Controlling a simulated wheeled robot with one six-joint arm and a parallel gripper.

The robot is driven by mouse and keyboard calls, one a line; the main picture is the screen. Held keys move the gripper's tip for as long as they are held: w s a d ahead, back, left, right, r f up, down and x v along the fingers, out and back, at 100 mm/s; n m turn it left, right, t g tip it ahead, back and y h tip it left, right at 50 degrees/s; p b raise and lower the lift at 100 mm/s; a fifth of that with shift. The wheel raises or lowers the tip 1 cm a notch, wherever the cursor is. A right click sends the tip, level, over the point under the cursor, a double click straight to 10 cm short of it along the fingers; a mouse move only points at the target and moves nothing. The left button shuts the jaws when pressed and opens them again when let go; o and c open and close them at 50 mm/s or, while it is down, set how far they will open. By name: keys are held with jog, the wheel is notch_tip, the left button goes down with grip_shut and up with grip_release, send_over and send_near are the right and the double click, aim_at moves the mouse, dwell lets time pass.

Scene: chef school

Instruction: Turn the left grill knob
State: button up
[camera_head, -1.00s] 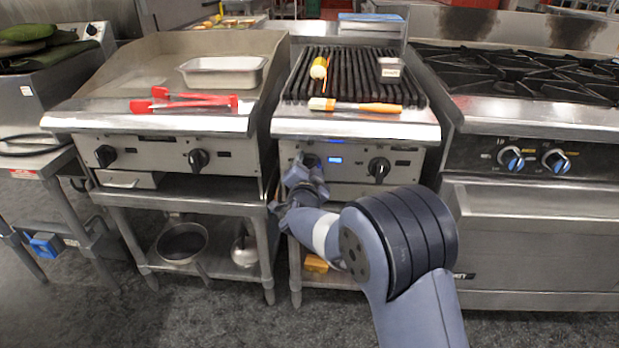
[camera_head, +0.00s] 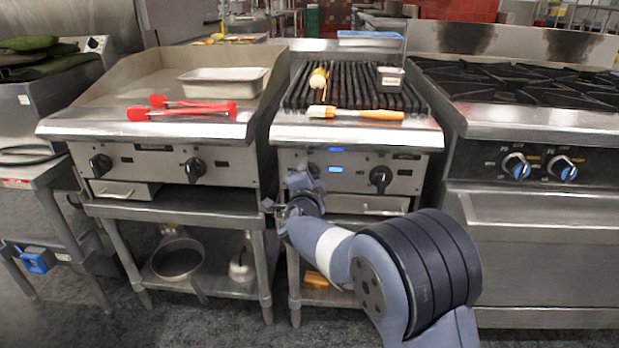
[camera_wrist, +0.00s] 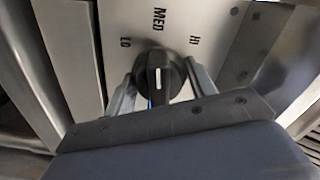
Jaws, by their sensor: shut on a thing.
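The grill (camera_head: 360,133) with black grates stands in the middle of the head view. Its right knob (camera_head: 380,179) is black and free. Its left knob is largely hidden behind my gripper (camera_head: 306,175) there. In the wrist view this black knob (camera_wrist: 158,78) sits between the two fingers of my gripper (camera_wrist: 161,86), which is shut on it. The knob's white line points up toward the MED mark, between LO at left and HI at right.
A brush (camera_head: 365,113), a yellow-and-white item (camera_head: 318,78) and a small metal container (camera_head: 390,77) lie on the grill. A griddle (camera_head: 110,125) with red tongs (camera_head: 183,108) stands left. A stove (camera_head: 530,115) stands right, close to my arm.

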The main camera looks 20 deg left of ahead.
jog(key=o, duration=0.7)
jog(key=p+v, duration=0.1)
jog(key=v, duration=0.9)
jog(key=shift+s+d+p, duration=0.2)
jog(key=shift+s+p, duration=0.15)
jog(key=shift+p, duration=0.05)
jog(key=b+x, duration=0.1)
jog(key=x, duration=0.8)
jog(key=shift+w+a+f+b, duration=0.1)
jog(key=shift+w+b, duration=0.15)
jog(key=shift+b, duration=0.1)
jog(key=shift+w+a, duration=0.2)
jog(key=shift+w, duration=0.4)
jog(key=shift+s, duration=0.1)
